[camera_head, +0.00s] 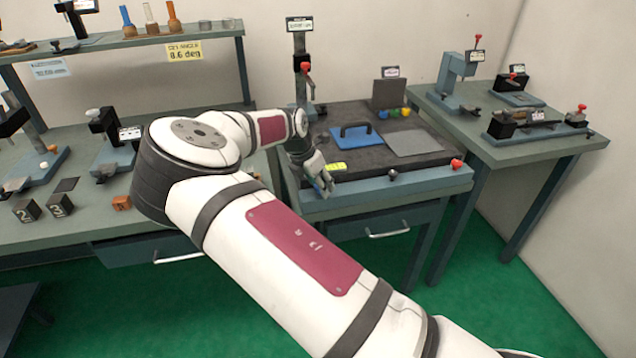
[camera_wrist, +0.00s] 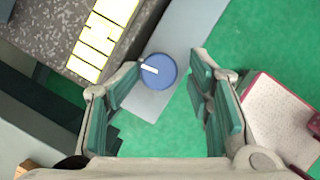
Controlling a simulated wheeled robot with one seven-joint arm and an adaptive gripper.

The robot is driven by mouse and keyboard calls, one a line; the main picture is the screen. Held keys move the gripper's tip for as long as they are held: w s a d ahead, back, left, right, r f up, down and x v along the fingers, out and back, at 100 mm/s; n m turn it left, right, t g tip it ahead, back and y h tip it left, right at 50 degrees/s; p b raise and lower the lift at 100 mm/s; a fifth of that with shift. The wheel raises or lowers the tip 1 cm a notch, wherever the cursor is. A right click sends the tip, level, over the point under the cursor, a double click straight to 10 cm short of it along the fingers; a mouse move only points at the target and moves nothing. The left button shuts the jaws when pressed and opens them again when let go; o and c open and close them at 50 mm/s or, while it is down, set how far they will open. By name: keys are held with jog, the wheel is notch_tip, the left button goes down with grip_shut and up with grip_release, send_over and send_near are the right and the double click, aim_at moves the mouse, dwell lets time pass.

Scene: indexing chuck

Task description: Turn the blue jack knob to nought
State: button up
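The blue jack knob (camera_wrist: 163,78) is a round disc in the wrist view, with a short white mark on its left half that points toward the left. It stands over a grey ledge beside a yellow scale plate (camera_wrist: 103,38) with dark lines; the plate also shows in the head view (camera_head: 337,167). My gripper (camera_wrist: 167,68) is open, with its fingertips on either side of the knob. The left finger looks very close to the knob and the right one apart from it; contact cannot be told. In the head view my gripper (camera_head: 321,181) is at the front left corner of the dark plate, and the knob cannot be made out clearly.
The dark surface plate (camera_head: 365,168) carries a blue handled block (camera_head: 358,138) and a grey sheet (camera_head: 414,142). A red-tipped knob (camera_head: 456,164) is at its front right corner. A post with a red knob (camera_head: 305,68) stands behind my wrist. Green floor lies in front.

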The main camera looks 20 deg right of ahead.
jog(key=shift+a+r, duration=0.1)
jog(key=shift+r, duration=0.1)
jog(key=v, duration=0.7)
jog(key=shift+r, duration=0.3)
jog(key=shift+s+a, duration=0.1)
jog(key=shift+c, duration=0.3)
